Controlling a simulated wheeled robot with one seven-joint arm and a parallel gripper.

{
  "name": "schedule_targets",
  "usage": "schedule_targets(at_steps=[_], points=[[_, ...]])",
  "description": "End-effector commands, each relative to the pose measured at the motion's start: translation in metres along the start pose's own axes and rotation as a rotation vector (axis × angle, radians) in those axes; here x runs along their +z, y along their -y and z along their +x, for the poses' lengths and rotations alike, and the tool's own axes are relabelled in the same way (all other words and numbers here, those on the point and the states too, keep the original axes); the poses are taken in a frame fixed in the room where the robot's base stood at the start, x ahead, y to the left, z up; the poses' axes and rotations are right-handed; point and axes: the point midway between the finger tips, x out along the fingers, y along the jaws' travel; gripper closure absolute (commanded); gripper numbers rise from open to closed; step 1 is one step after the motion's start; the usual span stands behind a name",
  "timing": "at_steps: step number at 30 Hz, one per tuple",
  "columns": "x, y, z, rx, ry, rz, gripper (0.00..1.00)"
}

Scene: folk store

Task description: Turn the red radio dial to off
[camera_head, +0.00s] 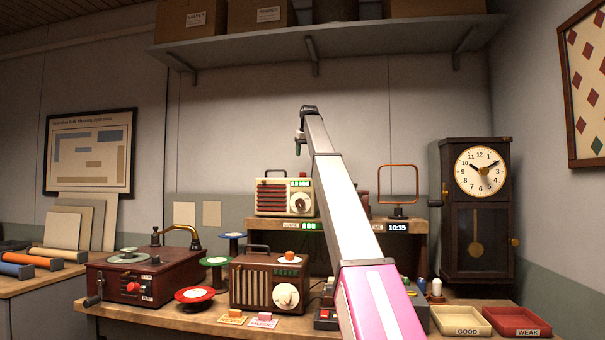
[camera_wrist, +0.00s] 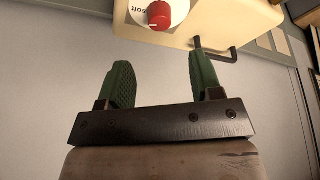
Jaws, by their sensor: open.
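A cream radio (camera_head: 270,200) with a dark carrying handle and a round white dial plate stands on the raised shelf in the head view. In the wrist view a cream body (camera_wrist: 225,22), which looks like this radio, shows at the top edge. It bears a red dial (camera_wrist: 158,15) on a white plate with lettering, partly cut off by the frame. My gripper (camera_head: 299,148) hangs from the arm's end, above the cream radio in the head view. In the wrist view my gripper (camera_wrist: 160,68) has its green fingers apart, empty, with the dial beyond them.
A brown radio (camera_head: 242,290) and a red record player (camera_head: 150,285) stand on the bench below. A dark clock (camera_head: 477,225) stands at right, with two trays (camera_head: 460,331) before it. My arm hides part of the shelf. A wall shelf (camera_head: 350,38) runs overhead.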

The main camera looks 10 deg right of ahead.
Motion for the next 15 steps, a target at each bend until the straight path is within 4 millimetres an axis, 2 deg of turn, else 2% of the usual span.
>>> schedule_targets(at_steps=[15], points=[[0.001, 0.000, 0.083, 0.000, 0.001, 0.000, 0.41]])
